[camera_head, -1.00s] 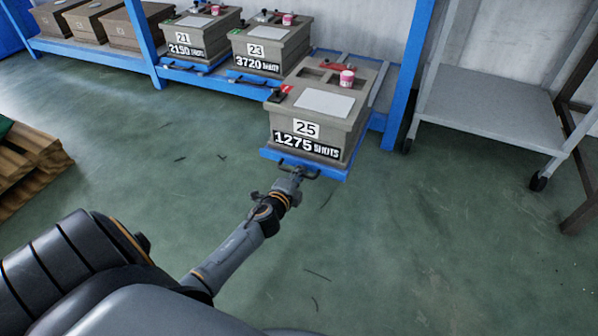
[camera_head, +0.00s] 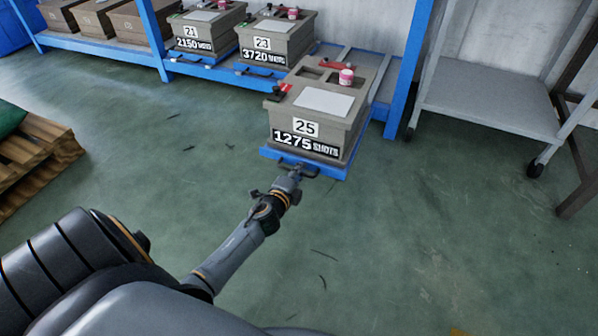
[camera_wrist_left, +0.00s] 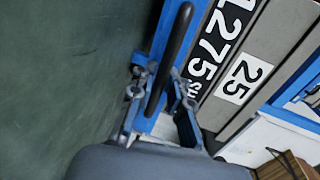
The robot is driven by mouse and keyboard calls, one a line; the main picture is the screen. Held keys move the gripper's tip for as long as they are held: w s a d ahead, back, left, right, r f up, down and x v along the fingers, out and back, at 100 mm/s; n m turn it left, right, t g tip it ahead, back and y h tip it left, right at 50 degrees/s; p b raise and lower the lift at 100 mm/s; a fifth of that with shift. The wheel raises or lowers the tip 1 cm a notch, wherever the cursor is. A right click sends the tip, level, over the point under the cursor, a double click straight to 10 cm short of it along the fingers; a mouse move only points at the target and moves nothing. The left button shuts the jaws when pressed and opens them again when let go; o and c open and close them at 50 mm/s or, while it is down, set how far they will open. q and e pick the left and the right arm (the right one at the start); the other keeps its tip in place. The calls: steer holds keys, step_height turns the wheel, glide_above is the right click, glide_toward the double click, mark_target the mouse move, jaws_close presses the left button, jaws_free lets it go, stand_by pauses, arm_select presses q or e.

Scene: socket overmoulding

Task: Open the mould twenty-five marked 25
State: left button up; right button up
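The mould twenty-five (camera_head: 318,148) is a grey-brown block labelled "25" and "1275 SHOTS". It sits on a blue drawer tray (camera_head: 332,173) pulled out from the rack. Its top carries a pale plate, recesses, a red part and a pink-red jar. A dark handle (camera_head: 306,171) projects from the tray's front edge. My left gripper (camera_head: 292,179) is at this handle. In the left wrist view the handle bar (camera_wrist_left: 175,48) passes between the fingers of my left gripper (camera_wrist_left: 160,82), which is shut on it. My right gripper is not in view.
Moulds 21 (camera_head: 205,32) and 23 (camera_head: 278,38) sit farther back on the blue rack (camera_head: 398,75). A grey wheeled trolley (camera_head: 490,105) stands to the right. A wooden pallet (camera_head: 38,160) lies at the left. The floor in front is clear.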

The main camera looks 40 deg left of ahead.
arm_select(q)
steer(key=v, duration=1.2)
stand_by(0.5)
